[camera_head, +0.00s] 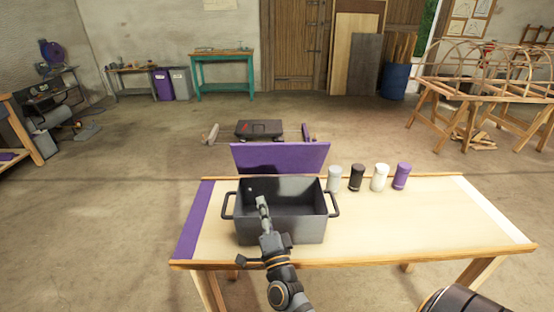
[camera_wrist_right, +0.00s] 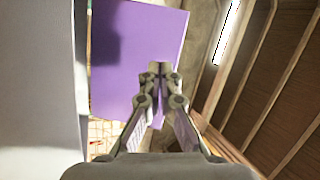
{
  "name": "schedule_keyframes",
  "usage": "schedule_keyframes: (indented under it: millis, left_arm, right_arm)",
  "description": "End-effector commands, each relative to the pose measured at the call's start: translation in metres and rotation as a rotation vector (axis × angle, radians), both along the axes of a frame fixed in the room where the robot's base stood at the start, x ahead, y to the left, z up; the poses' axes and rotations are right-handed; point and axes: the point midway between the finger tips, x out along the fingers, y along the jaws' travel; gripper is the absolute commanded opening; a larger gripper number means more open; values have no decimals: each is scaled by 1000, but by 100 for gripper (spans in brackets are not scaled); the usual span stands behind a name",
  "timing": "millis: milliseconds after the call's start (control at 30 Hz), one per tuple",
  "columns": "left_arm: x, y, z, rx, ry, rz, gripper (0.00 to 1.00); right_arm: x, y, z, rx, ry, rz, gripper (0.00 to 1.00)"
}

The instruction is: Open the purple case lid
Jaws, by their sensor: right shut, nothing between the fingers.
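The case is a dark grey box (camera_head: 310,228) with a black handle at each side, standing on the workbench. Its purple lid (camera_head: 290,157) stands raised along the far edge, tilted back, and the box interior is open to view. The purple lid also fills the upper middle of the right wrist view (camera_wrist_right: 130,60). My right gripper (camera_head: 262,200) is shut and empty, over the open box and in front of the lid. In the wrist view its fingertips (camera_wrist_right: 160,68) are together before the purple surface; contact cannot be told. My left gripper is not in view.
The workbench (camera_head: 400,225) has a purple strip at its left end and a white strip at its right. A grey can (camera_head: 334,178), a black can (camera_head: 357,177), a white can (camera_head: 379,177) and a purple can (camera_head: 401,176) stand right of the lid. The bench's front right is clear.

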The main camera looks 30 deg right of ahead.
Motion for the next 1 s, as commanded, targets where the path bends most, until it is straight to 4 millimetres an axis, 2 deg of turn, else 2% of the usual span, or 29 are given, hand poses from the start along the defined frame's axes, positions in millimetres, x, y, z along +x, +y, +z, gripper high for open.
schedule_keyframes:
  millis: [100, 167, 300, 433, 567, 1000]
  left_arm:
    - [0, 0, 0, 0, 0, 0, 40]
    - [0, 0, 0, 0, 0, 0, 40]
    - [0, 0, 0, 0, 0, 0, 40]
    - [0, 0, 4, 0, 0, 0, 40]
    - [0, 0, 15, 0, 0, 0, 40]
    - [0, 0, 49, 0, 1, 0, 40]
  right_arm:
    - [-12, -25, 8, 131, -140, -105, 0]
    - [-17, -32, 9, 165, -181, -137, 0]
    - [-21, -38, 10, 189, -210, -159, 0]
    - [-16, -40, 15, 185, -210, -157, 0]
    - [-1, -49, 28, 181, -211, -157, 0]
    - [68, -91, 68, 179, -208, -158, 0]
